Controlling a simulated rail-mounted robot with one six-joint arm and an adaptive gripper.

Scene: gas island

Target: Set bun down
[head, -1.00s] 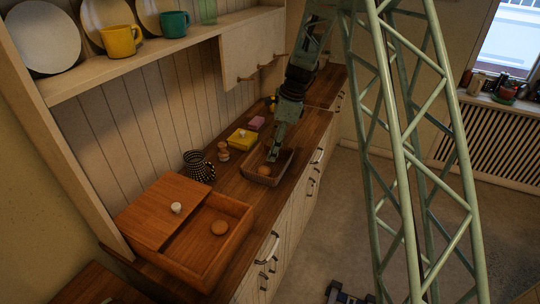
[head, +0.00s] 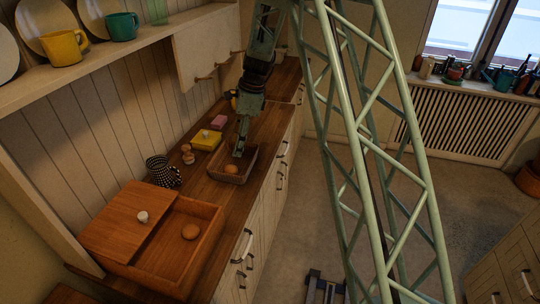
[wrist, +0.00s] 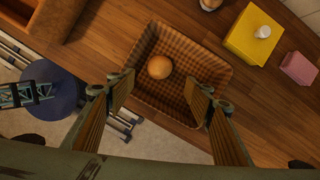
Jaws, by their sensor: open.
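A round brown bun (head: 231,169) lies in a shallow woven basket (head: 246,172) on the wooden counter. In the wrist view the bun (wrist: 160,67) rests on the checked bottom of the basket (wrist: 221,72), towards its upper left part. My gripper (head: 239,152) points down over the basket, just behind the bun. In the wrist view the fingers of my gripper (wrist: 159,96) are spread wide with nothing between them. The bun is apart from both fingers.
A yellow butter dish (head: 206,141), a pink block (head: 219,122), small wooden shakers (head: 187,155) and a checkered jug (head: 160,171) stand along the wall. A shelf (head: 120,60) with mugs overhangs the counter. Bare counter lies between the bread box and the basket.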

